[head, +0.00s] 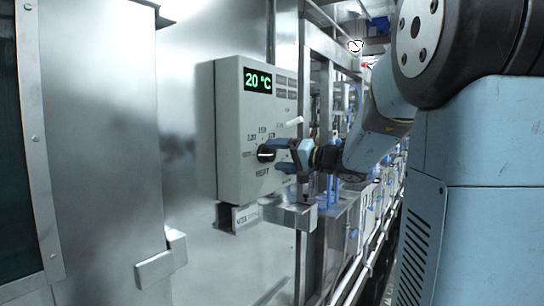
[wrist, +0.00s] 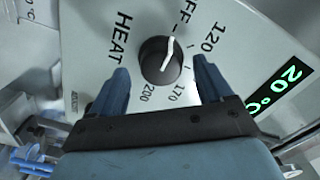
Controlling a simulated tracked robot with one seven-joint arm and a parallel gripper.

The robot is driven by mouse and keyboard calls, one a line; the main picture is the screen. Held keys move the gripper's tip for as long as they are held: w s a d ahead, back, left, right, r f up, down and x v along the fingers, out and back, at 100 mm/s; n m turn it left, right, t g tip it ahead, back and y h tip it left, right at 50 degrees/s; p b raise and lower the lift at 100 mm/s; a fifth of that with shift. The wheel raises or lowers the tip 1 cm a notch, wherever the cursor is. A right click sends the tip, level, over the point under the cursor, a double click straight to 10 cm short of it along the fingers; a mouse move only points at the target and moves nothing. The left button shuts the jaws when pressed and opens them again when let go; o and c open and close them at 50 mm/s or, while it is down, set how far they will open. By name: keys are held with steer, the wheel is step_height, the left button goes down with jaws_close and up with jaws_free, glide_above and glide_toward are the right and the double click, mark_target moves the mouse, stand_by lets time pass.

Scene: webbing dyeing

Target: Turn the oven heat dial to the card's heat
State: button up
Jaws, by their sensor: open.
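The heat dial (wrist: 157,62) is a round black knob with a white pointer line, on a pale control box (head: 230,130). In the wrist view the pointer points up and slightly right, toward the OFF side of the scale. The marks 120, 170 and 200 are around it, with HEAT printed on the left. My gripper (wrist: 162,72) is open, its two blue fingers on either side of the dial with gaps visible. In the head view my gripper (head: 282,153) is right at the dial, partly hiding it. The green display (head: 258,80) reads 20 °C. I cannot identify the card.
A small lever (head: 294,121) sticks out from the box above my gripper. A steel door with a handle (head: 161,259) is on the left. Metal frames and pipes crowd the right.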

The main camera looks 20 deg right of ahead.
steer(key=shift+x, duration=1.3)
steer(key=c, duration=1)
